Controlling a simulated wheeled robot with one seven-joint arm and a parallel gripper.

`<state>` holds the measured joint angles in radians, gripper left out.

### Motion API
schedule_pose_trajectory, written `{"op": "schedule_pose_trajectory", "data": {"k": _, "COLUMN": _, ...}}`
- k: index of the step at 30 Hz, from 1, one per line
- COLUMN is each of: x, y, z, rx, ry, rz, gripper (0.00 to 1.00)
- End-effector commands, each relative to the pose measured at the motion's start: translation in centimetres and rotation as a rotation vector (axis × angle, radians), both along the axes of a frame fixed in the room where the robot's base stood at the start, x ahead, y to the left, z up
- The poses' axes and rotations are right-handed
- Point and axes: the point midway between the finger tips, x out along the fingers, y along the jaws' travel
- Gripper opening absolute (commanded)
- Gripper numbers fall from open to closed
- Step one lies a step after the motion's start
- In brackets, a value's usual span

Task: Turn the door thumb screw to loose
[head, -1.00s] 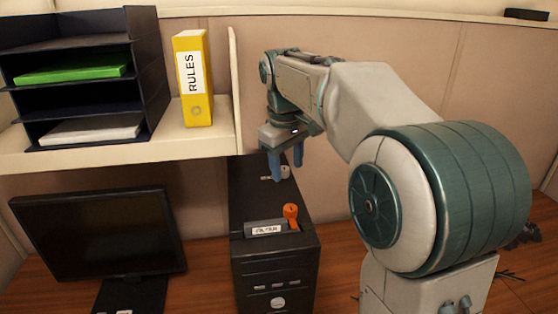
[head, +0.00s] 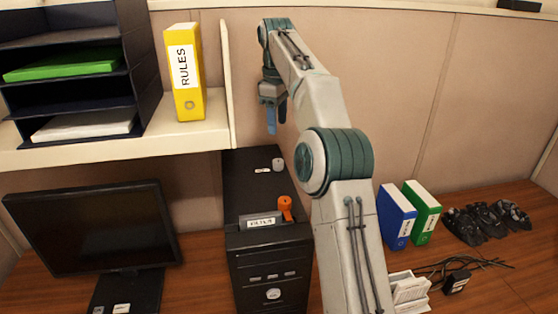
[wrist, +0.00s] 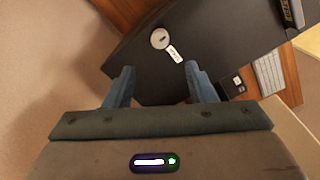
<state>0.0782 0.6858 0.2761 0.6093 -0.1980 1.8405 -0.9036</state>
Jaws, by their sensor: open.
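A black computer tower (head: 240,185) stands on the desk. A small round grey screw knob (head: 278,164) is on its top towards the back, beside a small white label (head: 263,170) too small to read. In the wrist view the knob (wrist: 160,39) and its label (wrist: 175,54) lie beyond the fingertips, slightly above mid-gap. My gripper (head: 276,122) is open and empty, its blue fingers pointing down, above the back of the tower and apart from the knob. It also shows in the wrist view (wrist: 159,68).
An orange lever (head: 285,207) with a label stands at the tower's front top edge. A shelf (head: 120,148) with a yellow RULES binder (head: 186,75) is to the left, above a monitor (head: 95,230). Blue (head: 396,217) and green (head: 425,212) binders stand right.

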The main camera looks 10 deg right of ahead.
Motion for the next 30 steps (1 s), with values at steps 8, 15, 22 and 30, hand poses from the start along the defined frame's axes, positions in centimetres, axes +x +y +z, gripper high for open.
{"op": "schedule_pose_trajectory", "data": {"k": 8, "x": -0.1, "y": -0.1, "z": -4.9, "rx": -0.001, "ry": 0.002, "rz": -0.001, "gripper": 0.50}}
{"op": "schedule_pose_trajectory", "data": {"k": 15, "x": 0.1, "y": -0.2, "z": -8.7, "rx": 0.000, "ry": 0.003, "rz": -0.003, "gripper": 0.50}}
{"op": "schedule_pose_trajectory", "data": {"k": 22, "x": 0.2, "y": -0.2, "z": -11.5, "rx": 0.000, "ry": 0.000, "rz": -0.002, "gripper": 0.50}}
{"op": "schedule_pose_trajectory", "data": {"k": 30, "x": 0.2, "y": -0.2, "z": -12.4, "rx": 0.000, "ry": -0.001, "rz": -0.002, "gripper": 0.50}}
